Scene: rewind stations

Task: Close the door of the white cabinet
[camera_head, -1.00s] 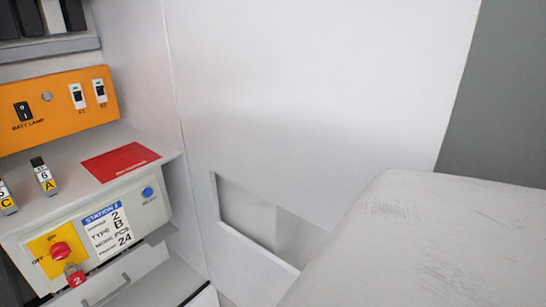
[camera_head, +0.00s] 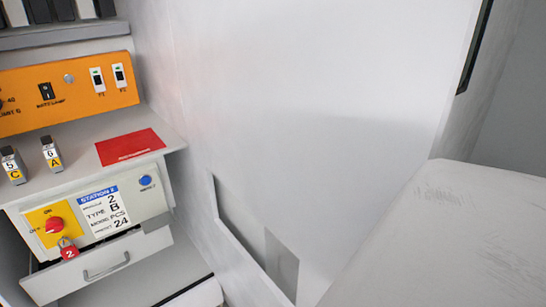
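The white cabinet (camera_head: 160,70) stands open at the left, with its equipment showing inside. Its door (camera_head: 320,90) appears to be the large white panel filling the middle and right of the view. The door stands open and I see its inner face at a slant. A shallow pocket (camera_head: 240,240) is low on that face. A narrow edge with a dark slot (camera_head: 474,45) shows at the panel's upper right. My gripper is not in view. A large pale rounded part, probably my own arm, covers the lower right and hides part of the door.
Inside the cabinet are an orange switch panel (camera_head: 75,85), a shelf with a red plate (camera_head: 130,147), and a station box (camera_head: 105,215) with a red padlock (camera_head: 68,250). A drawer (camera_head: 90,268) with a handle lies below. Grey wall shows at the far right.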

